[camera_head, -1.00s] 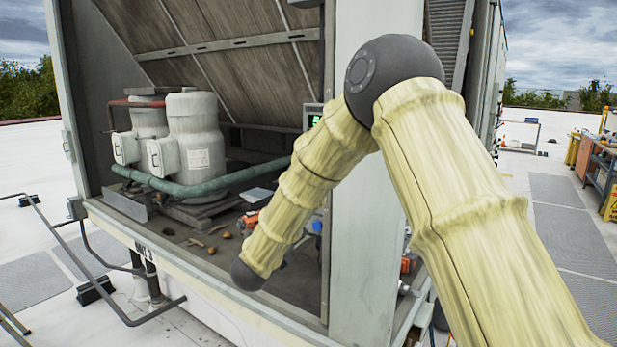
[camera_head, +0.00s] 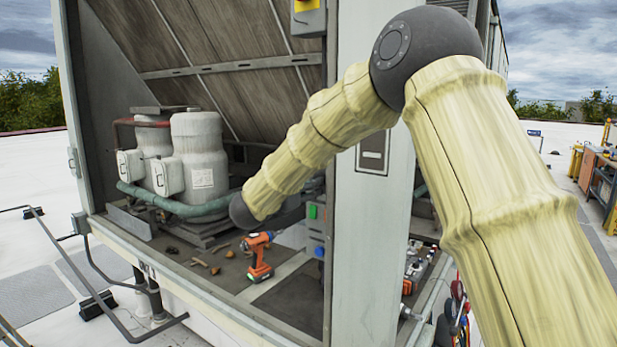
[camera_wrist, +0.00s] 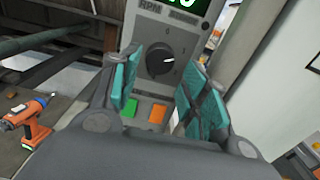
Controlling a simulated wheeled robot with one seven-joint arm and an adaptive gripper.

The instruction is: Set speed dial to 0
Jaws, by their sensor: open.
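The speed dial (camera_wrist: 160,60) is a dark round knob on a grey control panel (camera_wrist: 190,42) in the wrist view. Numbers stand around it, too small to read surely. A green display (camera_wrist: 180,8) and the letters RPM sit above it; a green button (camera_wrist: 129,107) and an orange button (camera_wrist: 157,113) sit below. My gripper (camera_wrist: 160,80) is open, with a teal pad on each side of the dial in the picture. I cannot tell whether either pad touches it. In the head view the gripper and the dial are hidden behind my arm.
An orange drill (camera_head: 259,256) stands on the cabinet floor left of the panel; it also shows in the wrist view (camera_wrist: 25,122). Two grey compressors (camera_head: 198,165) stand further left. A pale upright post (camera_head: 368,240) rises right of the panel.

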